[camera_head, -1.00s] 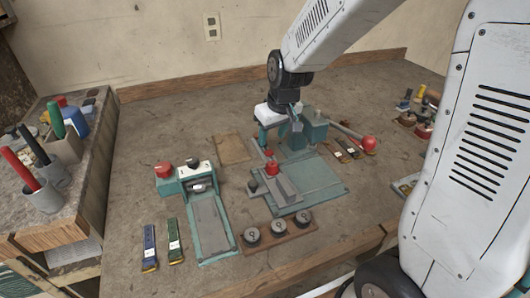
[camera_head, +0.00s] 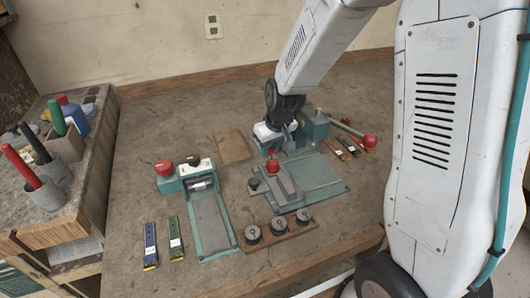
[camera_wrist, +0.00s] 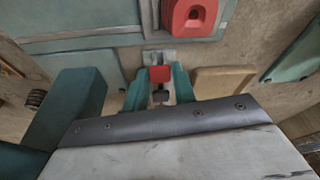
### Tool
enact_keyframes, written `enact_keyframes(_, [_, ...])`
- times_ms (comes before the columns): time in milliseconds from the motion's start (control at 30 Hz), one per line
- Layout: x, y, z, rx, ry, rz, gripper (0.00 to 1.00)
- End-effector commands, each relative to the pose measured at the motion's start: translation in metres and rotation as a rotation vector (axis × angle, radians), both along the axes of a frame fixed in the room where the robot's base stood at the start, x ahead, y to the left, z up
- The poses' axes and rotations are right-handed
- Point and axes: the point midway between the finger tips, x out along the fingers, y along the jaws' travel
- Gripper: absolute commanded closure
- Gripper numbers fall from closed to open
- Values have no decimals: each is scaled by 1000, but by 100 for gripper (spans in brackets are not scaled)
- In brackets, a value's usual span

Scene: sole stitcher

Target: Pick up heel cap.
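My gripper (camera_head: 272,153) points down at the back middle of the bench, just behind the grey clamp with a red knob (camera_head: 276,169). In the wrist view the two teal fingers of my gripper (camera_wrist: 160,75) are apart. A small red block (camera_wrist: 160,73) with a grey piece behind it and a dark part below it shows between the fingertips. It may be the heel cap, but I cannot be sure. I see no clear grip on it.
A teal block (camera_head: 314,125) stands right beside my gripper, also at left in the wrist view (camera_wrist: 78,105). A tan board (camera_head: 233,148) lies to the left. A red-ended lever (camera_head: 370,141) is at right. A teal press (camera_head: 212,225) and a wooden rack of spools (camera_head: 281,236) are in front.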

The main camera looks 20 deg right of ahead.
Motion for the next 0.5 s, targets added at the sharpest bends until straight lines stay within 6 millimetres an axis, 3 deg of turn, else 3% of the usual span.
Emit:
enact_keyframes(33, [0,0,0,0,0,1,88])
enact_keyframes(100, [0,1,0,0,0,1,98])
enact_keyframes(500, [0,1,0,0,0,1,100])
